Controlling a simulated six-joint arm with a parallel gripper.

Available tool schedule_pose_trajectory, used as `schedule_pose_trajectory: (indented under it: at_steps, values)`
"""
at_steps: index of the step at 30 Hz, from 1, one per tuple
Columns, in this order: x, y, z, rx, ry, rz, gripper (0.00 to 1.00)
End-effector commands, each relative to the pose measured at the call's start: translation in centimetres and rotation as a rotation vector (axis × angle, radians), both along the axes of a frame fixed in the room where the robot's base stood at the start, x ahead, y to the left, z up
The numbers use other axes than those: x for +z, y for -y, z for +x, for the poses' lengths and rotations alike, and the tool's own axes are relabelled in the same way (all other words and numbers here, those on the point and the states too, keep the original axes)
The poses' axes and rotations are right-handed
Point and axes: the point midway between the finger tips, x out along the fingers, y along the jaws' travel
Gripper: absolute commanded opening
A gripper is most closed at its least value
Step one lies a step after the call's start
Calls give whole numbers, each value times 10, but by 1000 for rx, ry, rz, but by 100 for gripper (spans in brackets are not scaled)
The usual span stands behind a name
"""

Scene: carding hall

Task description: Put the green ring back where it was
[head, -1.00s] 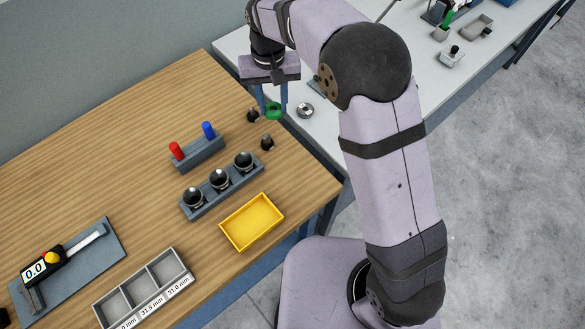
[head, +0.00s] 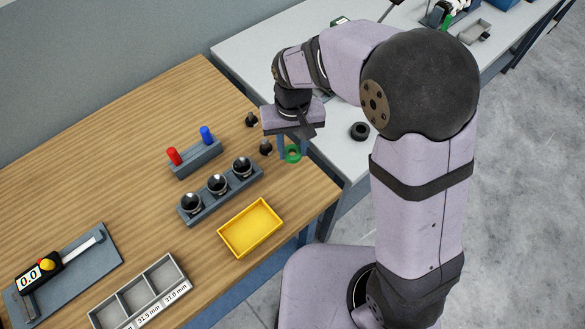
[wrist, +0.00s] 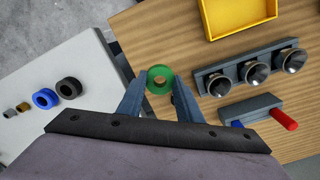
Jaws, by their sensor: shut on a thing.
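The green ring (head: 292,154) is held between the fingers of my gripper (head: 294,152), over the right edge of the wooden table. In the wrist view the green ring (wrist: 160,79) sits between the two fingertips (wrist: 160,85), its hole facing the camera. My gripper is shut on it. I cannot tell whether the ring touches the table.
The white table (head: 262,55) holds a black ring (head: 360,131).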

Motion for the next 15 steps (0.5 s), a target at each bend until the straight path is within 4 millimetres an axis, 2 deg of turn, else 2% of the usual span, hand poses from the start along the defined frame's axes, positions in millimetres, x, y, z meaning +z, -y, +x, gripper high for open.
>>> schedule_pose_trajectory:
  at_steps: [9,15]
  values:
    - [-43,1,-1,-1,-4,-2,7]
    - [-50,0,0,-1,-1,0,7]
